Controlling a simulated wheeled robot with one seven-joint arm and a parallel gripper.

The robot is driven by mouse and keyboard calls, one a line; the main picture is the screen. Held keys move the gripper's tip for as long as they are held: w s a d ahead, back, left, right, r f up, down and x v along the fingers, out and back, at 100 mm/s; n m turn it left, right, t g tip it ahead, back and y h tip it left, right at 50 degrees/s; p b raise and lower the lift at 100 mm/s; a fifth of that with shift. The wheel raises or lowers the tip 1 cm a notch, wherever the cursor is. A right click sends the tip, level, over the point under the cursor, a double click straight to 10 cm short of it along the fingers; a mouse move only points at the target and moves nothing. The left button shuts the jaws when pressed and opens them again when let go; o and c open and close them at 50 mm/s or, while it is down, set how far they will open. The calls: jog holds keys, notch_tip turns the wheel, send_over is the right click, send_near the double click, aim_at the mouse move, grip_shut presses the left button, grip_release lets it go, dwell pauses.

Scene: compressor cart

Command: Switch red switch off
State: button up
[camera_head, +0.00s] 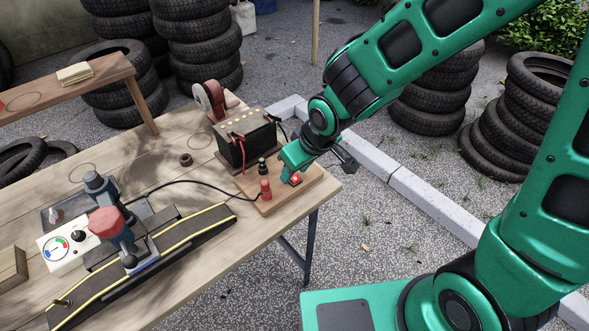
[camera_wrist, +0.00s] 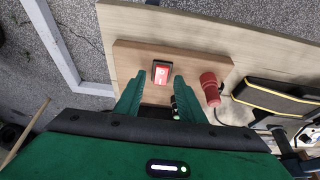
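The red rocker switch (camera_head: 295,180) sits in a dark frame on a small wooden board (camera_head: 312,179) at the right end of the workbench. In the wrist view the switch (camera_wrist: 162,73) shows a bright red face with white markings, straight ahead of the gap between my fingers. I cannot tell its on or off position. My gripper (camera_wrist: 158,79) is open and empty, with one finger on each side of the switch in the picture. In the head view my gripper is low over the board, close to the switch; I cannot tell whether it touches.
A red plug-like part (camera_head: 265,189) and a black one stand on the board beside the switch. A black battery (camera_head: 246,143) with cables is behind. Tyre stacks (camera_head: 200,45) surround the bench.

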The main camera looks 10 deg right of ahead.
jog(key=v, duration=0.9)
jog(key=shift+d+r, duration=0.15)
jog(key=shift+r, duration=0.2)
jog(key=s+d+r+m+g+h, duration=0.1)
jog(key=d+m+h, duration=0.15)
jog(key=d, duration=0.75)
jog(key=s+d+r+m+h, duration=0.15)
jog(key=d+m, duration=0.25)
jog(key=d, duration=0.7)
jog(key=s+d+m+g+y, duration=0.1)
jog(key=s+d+m+g, duration=0.2)
jog(key=s+d, duration=0.9)
jog(key=s+m, duration=0.2)
jog(key=m, duration=0.1)
jog(key=shift+s+r+m+y, duration=0.3)
jog(key=shift+s+r+m, duration=0.05)
